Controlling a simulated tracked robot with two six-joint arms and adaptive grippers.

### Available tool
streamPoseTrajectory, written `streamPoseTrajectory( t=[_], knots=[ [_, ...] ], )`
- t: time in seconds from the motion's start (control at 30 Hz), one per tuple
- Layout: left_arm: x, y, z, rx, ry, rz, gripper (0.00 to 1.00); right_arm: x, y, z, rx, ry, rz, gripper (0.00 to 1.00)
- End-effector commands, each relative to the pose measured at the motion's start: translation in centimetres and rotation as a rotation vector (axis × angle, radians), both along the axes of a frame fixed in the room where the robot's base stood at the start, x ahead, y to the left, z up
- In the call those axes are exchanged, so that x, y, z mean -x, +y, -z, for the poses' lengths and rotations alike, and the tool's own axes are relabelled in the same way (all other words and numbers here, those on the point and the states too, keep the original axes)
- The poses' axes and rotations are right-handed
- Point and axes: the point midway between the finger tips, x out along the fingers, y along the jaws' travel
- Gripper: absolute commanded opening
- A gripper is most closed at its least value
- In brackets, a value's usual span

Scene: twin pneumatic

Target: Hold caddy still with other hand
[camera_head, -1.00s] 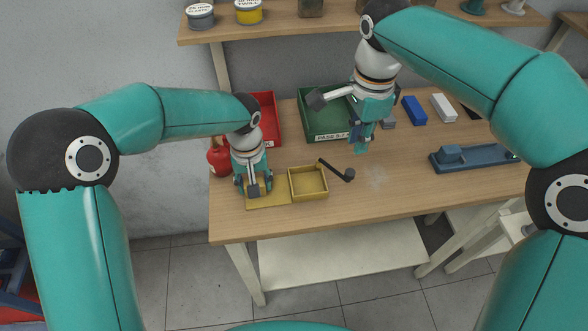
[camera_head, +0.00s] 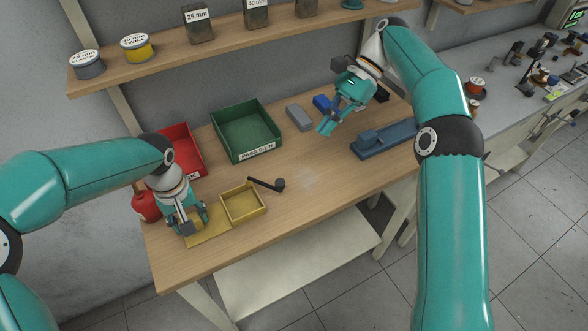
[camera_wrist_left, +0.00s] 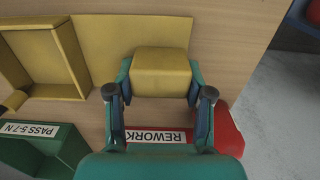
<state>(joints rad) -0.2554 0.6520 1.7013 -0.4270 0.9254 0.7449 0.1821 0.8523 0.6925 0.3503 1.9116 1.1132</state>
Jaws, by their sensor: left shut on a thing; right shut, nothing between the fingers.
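The yellow caddy lies near the table's front left edge, with an open box (camera_head: 243,203) joined to a flat plate (camera_head: 212,236). In the left wrist view, a yellow block (camera_wrist_left: 162,70) stands on the plate, and the open box (camera_wrist_left: 38,60) shows at the upper left. My left gripper (camera_head: 188,224) is shut on this block, one finger on each side; the wrist view shows the fingers too (camera_wrist_left: 160,84). My right gripper (camera_head: 328,128) is shut and empty, above the table's back right part, well apart from the caddy.
A dark lever with a knob (camera_head: 279,184) is beside the caddy's box. A green bin (camera_head: 246,135) and a red bin (camera_head: 186,150) stand behind. A red bottle (camera_head: 146,205) is left of my left gripper. A blue fixture (camera_head: 385,140) lies at right.

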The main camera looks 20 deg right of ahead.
Motion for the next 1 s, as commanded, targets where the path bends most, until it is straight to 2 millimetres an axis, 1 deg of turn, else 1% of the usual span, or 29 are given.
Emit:
streamPoseTrajectory(
  t=[0.03,0.13,0.53,0.77,0.87,1.0],
  knots=[
    [0.0,0.0,0.0,0.0,0.0,0.0,0.09,0.0,-0.9,0.6,-0.001,0.013,0.018,0.0],
    [0.0,0.0,0.0,0.0,0.0,0.0,0.09,0.1,-1.6,1.0,0.0,0.02,0.033,0.0],
    [0.0,0.0,0.0,0.0,0.0,0.0,0.09,0.1,-1.5,1.1,0.002,0.022,0.034,0.0],
    [0.0,0.0,0.0,0.0,0.0,0.0,0.09,0.4,-0.7,1.9,0.001,0.023,0.033,0.0],
    [0.0,0.0,0.0,0.0,0.0,0.0,0.09,0.8,0.0,2.6,0.001,0.024,0.031,0.0],
    [0.0,0.0,0.0,0.0,0.0,0.0,0.09,1.3,1.5,4.2,0.001,0.026,0.032,0.0]
  ],
)
